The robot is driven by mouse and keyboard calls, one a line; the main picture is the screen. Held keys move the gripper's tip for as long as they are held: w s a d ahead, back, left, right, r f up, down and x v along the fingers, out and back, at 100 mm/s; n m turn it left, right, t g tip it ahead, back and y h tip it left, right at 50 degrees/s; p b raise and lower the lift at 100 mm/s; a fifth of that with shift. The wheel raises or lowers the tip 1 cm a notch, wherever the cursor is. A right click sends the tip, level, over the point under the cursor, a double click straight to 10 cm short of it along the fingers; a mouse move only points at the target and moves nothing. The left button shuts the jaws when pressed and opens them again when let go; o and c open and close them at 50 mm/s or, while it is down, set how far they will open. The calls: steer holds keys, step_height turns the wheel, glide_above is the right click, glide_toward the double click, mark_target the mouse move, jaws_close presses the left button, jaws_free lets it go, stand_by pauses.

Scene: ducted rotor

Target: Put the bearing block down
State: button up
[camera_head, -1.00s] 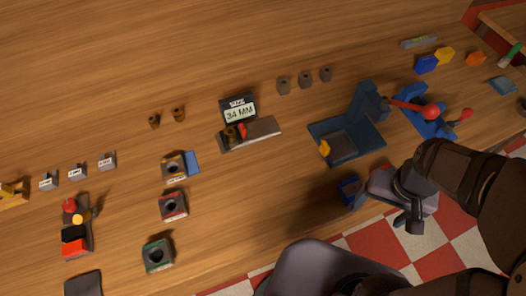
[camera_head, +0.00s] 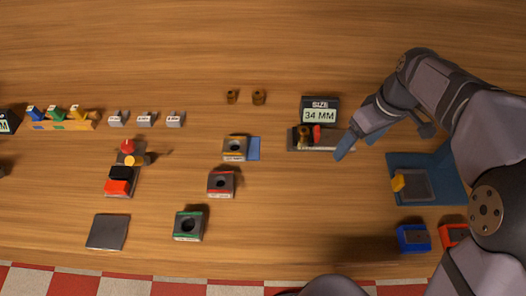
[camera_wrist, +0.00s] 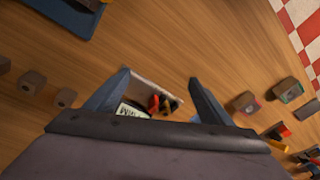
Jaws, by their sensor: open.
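Three square blocks with round holes stand in a column left of centre. They are yellow-trimmed (camera_head: 236,148), red-trimmed (camera_head: 221,184) and green-trimmed (camera_head: 188,225). I cannot tell which block the task means. The red-trimmed (camera_wrist: 245,102) and green-trimmed (camera_wrist: 288,91) blocks also show in the wrist view, right of my fingers. My gripper (camera_head: 357,146) is open and empty, beside the right end of the gauge plate (camera_head: 336,146). In the wrist view, my gripper (camera_wrist: 158,78) has its fingers spread, with the plate and its red piece seen between them.
A "34 MM" size display (camera_head: 319,112) stands behind the plate. A blue fixture (camera_head: 440,165) is partly hidden by my arm. A blue block (camera_head: 413,238) and a red block (camera_head: 453,235) stand near the front edge. A dark square pad (camera_head: 108,232) lies front left.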

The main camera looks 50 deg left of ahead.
steer(key=s+a+f+n+b, duration=0.1)
steer(key=s+a+n, duration=0.1)
steer(key=a, duration=0.3)
steer(key=s+a+f+n+g+b, duration=0.1)
steer(key=s+a+n, duration=0.15)
steer(key=a, duration=0.35)
steer(key=s+a+f+n+b, duration=0.1)
steer(key=s+a+n, duration=0.1)
steer(key=a, duration=0.3)
steer(key=n+b, duration=0.1)
steer(key=n, duration=0.5)
glide_toward(233, 149)
steer(key=shift+g+y, duration=0.3)
steer(key=shift+g, duration=0.1)
steer(key=shift+w+d+p+x, duration=0.15)
steer(key=shift+p+x, duration=0.15)
steer(key=shift+x, duration=0.75)
steer(key=shift+w+d+p+x, duration=0.1)
steer(key=shift+p+x, duration=0.25)
steer(key=shift+x, duration=0.75)
steer(key=shift+w+d+p+x, duration=0.15)
steer(key=shift+p+x, duration=0.15)
steer(key=shift+x, duration=0.75)
steer(key=shift+a+f, duration=0.1)
steer(key=c, duration=1.4)
step_height(233, 149, up, 10)
